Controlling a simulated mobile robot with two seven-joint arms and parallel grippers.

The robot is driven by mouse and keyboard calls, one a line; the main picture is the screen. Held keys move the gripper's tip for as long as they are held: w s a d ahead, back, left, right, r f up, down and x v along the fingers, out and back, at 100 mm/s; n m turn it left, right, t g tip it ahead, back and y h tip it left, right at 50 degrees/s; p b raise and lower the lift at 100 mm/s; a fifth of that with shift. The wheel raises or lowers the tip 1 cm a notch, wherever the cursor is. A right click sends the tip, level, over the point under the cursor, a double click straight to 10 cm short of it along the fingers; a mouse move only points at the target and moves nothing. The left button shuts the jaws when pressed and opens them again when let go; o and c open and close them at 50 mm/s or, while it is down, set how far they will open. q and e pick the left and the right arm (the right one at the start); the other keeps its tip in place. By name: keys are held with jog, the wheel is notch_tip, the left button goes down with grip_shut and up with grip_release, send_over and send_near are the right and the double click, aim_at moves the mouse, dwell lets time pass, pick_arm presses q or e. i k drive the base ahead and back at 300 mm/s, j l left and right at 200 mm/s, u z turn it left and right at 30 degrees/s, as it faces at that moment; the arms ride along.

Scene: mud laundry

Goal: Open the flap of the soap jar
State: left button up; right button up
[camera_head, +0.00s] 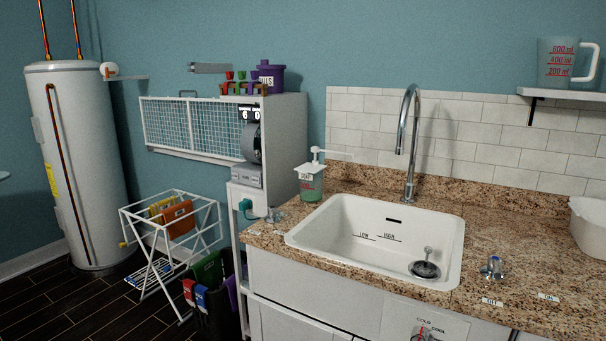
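A green translucent container with a white pump top (311,182) stands upright on the granite counter at the sink's back left corner. Its small label is too small to read surely. A purple lidded jar (270,77) with a partly readable label stands on top of the grey cabinet at the back. Its lid looks shut. I cannot tell which of the two is the soap jar, and no open flap shows on either. Neither of my grippers is in view.
A white sink (325,228) with a chrome faucet (408,140) is set in the granite counter (520,235). A white tub (589,228) stands at the right edge. A measuring jug (560,64) sits on a wall shelf. A drying rack (170,225) stands on the floor.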

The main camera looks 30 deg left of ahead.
aim_at(303, 169)
jog(key=i+j, duration=0.15)
jog(key=j, duration=0.2)
jog(key=i+j, duration=0.15)
jog(key=j, duration=0.25)
jog(key=i+j, duration=0.15)
jog(key=j, duration=0.2)
jog(key=i+j, duration=0.15)
jog(key=j, duration=0.2)
jog(key=i+j, duration=0.15)
jog(key=j, duration=0.2)
